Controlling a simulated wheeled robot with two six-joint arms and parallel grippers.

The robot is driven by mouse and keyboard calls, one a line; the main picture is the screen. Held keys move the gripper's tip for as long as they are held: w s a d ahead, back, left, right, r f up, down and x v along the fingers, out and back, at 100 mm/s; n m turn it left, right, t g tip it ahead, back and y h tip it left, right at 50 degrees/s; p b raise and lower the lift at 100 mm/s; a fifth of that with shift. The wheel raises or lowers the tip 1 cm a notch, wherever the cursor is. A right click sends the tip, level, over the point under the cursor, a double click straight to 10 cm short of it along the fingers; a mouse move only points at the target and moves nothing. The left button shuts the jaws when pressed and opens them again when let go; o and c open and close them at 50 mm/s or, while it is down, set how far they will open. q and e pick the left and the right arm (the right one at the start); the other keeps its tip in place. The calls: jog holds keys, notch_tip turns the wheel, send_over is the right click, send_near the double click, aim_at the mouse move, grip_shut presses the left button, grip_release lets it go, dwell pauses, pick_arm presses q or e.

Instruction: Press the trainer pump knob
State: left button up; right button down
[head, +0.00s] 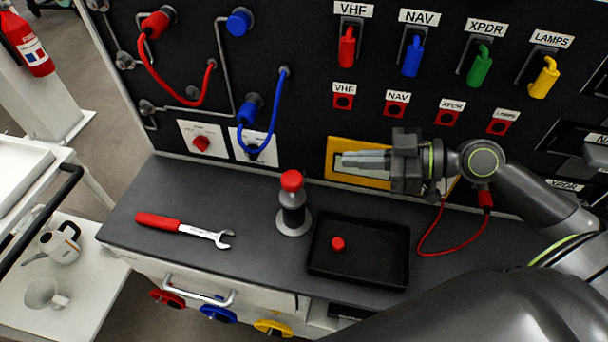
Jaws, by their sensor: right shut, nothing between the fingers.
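A dark cylinder with a red knob (291,180) on top stands upright on a pale round base (293,224) in the middle of the bench; it looks like the pump. My right gripper (342,161) comes in from the right with its fingers shut and empty. The fingers point left, in front of a yellow-framed panel (344,148) on the wall. They show to the right of the red knob and apart from it. My left gripper is not in view.
A black tray (388,270) holding a small red cap (338,243) lies right of the pump. A red-handled wrench (178,224) lies to the left. Red and blue hoses hang on the panel at upper left. Bare bench lies between wrench and pump.

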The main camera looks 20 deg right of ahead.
dwell(0.3)
jog(key=p, duration=0.2)
send_over(292, 181)
jog(key=s+d, duration=0.2)
jog(key=d, duration=0.2)
jog(key=shift+f, duration=0.9)
jog(key=f, duration=0.1)
jog(key=w+a+f, duration=0.1)
jog(key=f, duration=0.2)
jog(key=shift+w+a+f+p, duration=0.2)
jog(key=shift+a+f+p, duration=0.1)
jog(key=shift+p, duration=0.1)
jog(key=shift+f, duration=0.1)
notch_tip(292, 181, down, 4)
jog(key=b, duration=0.4)
jog(key=shift+r, duration=0.2)
